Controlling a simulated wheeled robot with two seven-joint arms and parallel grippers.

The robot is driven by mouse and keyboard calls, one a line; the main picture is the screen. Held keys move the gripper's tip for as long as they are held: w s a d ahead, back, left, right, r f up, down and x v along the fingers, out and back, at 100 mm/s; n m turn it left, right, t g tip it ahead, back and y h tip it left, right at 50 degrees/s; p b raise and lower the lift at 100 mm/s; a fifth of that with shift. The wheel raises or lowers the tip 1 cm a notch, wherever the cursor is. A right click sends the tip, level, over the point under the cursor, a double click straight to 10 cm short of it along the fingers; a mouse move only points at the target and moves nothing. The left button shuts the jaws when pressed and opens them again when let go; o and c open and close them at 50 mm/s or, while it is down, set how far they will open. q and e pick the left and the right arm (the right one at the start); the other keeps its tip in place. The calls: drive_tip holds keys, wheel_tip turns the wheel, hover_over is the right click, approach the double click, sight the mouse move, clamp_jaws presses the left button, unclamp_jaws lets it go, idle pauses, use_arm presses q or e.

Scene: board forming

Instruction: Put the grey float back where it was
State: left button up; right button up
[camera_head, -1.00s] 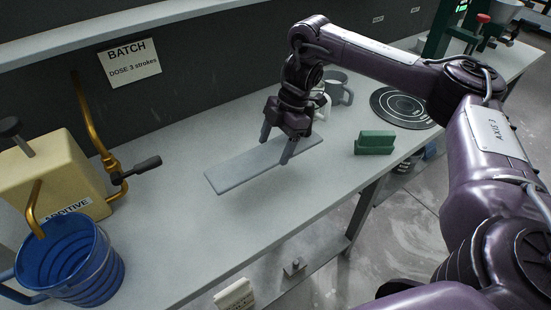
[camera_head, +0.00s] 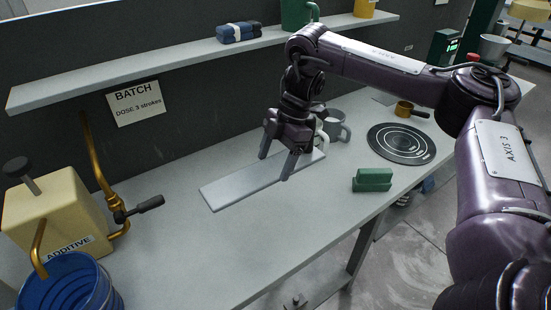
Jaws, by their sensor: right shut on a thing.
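The grey float (camera_head: 235,188) is a long, flat, pale grey slab over the middle of the bench, lying slantwise. My right gripper (camera_head: 276,168) comes down over it from above with one finger at each long edge, shut on it near its middle. Whether a small gap separates the slab from the bench top is hard to tell. The slab's far right end is close to a white cup and a grey mug (camera_head: 336,127), partly behind the gripper. My left gripper is not in view.
A green block (camera_head: 372,181) sits near the front edge, with a dark round plate (camera_head: 401,143) behind it. The additive dispenser (camera_head: 52,210) and blue bucket (camera_head: 68,285) are at left. A shelf (camera_head: 150,72) runs along the wall. The bench front (camera_head: 250,240) is clear.

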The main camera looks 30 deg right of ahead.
drive_tip(key=shift+r, duration=0.1)
drive_tip(key=c, duration=0.5)
drive_tip(key=shift+a, duration=0.1)
